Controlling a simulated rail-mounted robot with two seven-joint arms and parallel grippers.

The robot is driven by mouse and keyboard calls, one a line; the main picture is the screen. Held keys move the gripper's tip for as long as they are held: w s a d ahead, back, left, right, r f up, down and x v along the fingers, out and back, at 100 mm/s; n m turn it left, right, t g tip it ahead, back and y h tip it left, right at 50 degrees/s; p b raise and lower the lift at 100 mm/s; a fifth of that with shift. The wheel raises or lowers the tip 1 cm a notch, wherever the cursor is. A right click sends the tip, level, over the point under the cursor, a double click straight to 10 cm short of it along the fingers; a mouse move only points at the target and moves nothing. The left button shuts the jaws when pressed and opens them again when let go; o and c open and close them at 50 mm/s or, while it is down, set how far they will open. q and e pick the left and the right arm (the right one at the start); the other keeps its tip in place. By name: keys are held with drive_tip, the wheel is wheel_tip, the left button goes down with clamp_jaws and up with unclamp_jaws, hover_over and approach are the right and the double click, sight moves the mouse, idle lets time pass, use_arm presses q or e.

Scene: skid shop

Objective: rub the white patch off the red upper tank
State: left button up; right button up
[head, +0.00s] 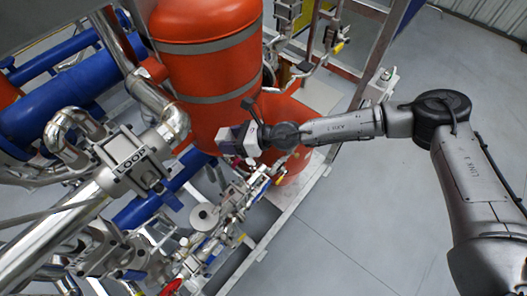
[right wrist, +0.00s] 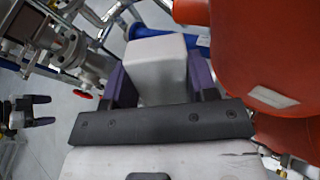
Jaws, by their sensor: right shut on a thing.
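The red upper tank (head: 205,65) is a tall cylinder with grey bands at the upper middle of the head view. It also fills the right side of the right wrist view (right wrist: 265,50). The white patch (right wrist: 274,96) is a slanted light strip low on its surface; I cannot make it out in the head view. My right gripper (head: 238,140) has purple fingers and is shut on a white block (right wrist: 155,68). The block is beside the tank and left of the patch in the wrist view, apart from it.
Another red tank part (head: 300,100) lies behind my right wrist. Metal valves and pipework (head: 225,205) crowd below the gripper, with a LOOP block (head: 130,158) and blue pipes (head: 50,105) to the left. Open grey floor (head: 350,230) lies at the right.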

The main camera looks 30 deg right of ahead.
drive_tip(key=shift+w+d+f+m+t+h, duration=0.1)
drive_tip(key=shift+d+f+m+t+h, duration=0.05)
drive_tip(key=shift+d+f+m+t, duration=0.3)
drive_tip(key=shift+d+f+m+t+h, duration=0.2)
drive_tip(key=shift+f+m+t, duration=0.1)
drive_tip(key=shift+f+t, duration=0.25)
drive_tip(key=shift+w+d+f+m+t+h, duration=0.15)
drive_tip(key=shift+d+f+m+t, duration=0.1)
drive_tip(key=shift+f+m+t, duration=0.2)
drive_tip(key=s+d+f+m+t+h+b, duration=0.1)
drive_tip(key=d+f+m+t+h, duration=0.55)
drive_tip(key=d+f, duration=0.2)
drive_tip(key=shift+n, duration=0.35)
drive_tip(key=b+x, duration=0.1)
drive_tip(key=x, duration=0.1)
drive_tip(key=a+x, duration=0.1)
drive_tip(key=x, duration=0.2)
drive_tip(key=shift+w+f+b, duration=0.2)
drive_tip(key=shift+f+b, duration=0.05)
drive_tip(key=shift+b, duration=0.15)
drive_tip(key=shift+y, duration=0.25)
drive_tip(key=shift+w, duration=0.25)
drive_tip(key=shift+b+x, duration=0.5)
drive_tip(key=shift+x, duration=0.35)
